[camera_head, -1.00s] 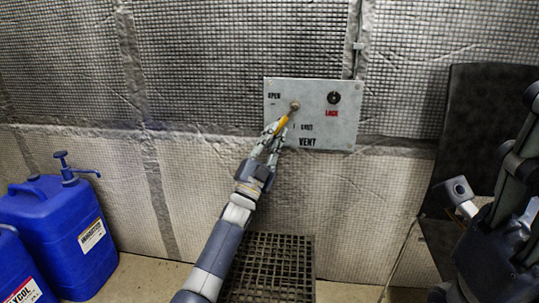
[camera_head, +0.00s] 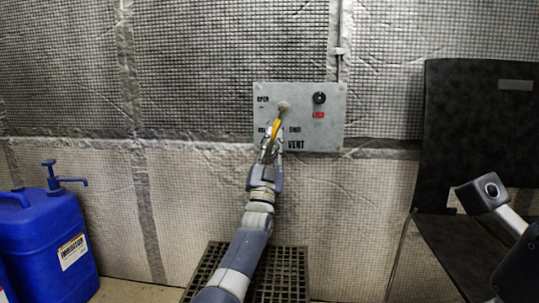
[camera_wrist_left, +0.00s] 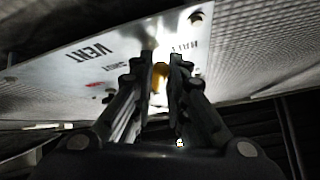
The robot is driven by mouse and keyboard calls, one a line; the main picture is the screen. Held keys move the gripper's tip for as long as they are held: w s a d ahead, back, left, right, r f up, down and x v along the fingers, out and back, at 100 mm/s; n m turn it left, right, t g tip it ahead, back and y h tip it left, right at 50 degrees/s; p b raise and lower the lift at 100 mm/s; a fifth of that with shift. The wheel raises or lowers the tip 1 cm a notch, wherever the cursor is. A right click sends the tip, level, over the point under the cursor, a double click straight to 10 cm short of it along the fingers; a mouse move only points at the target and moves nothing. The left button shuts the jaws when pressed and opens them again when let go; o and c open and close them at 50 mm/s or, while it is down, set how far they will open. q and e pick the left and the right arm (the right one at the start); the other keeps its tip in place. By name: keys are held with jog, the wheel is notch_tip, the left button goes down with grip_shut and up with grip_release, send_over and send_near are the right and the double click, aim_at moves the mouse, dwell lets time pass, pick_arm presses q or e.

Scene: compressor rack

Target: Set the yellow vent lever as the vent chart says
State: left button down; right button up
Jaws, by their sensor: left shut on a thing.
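The grey vent panel (camera_head: 328,141) hangs on the quilted wall, with VENT printed at its lower edge. Its yellow vent lever (camera_head: 276,127) hangs from a round pivot and points down, slightly left. OPEN is printed upper left, SHUT lower right, and a partly covered label lower left. The lever lies between the two lower labels. My left gripper (camera_head: 271,146) is shut on the lever's lower end. In the left wrist view the fingers (camera_wrist_left: 162,85) close around the yellow lever (camera_wrist_left: 160,74). No vent chart is readable. My right gripper is not in view.
A black knob (camera_head: 320,98) with a red label sits on the panel's upper right. Blue jugs (camera_head: 48,235) stand at the left. A floor grate (camera_head: 290,270) lies below the panel. A dark upright board (camera_head: 470,130) stands at the right.

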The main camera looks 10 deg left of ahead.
pick_arm(q)
jog(key=n+y+b, duration=0.1)
jog(key=d+n+y+b, duration=0.1)
jog(key=n+y, duration=0.1)
jog(key=d+n+y+b, duration=0.1)
jog(key=n+y, duration=0.1)
jog(key=shift+f, duration=0.3)
jog(key=c, duration=1.6)
grip_release()
jog(key=shift+s, duration=0.1)
notch_tip(320, 180, up, 10)
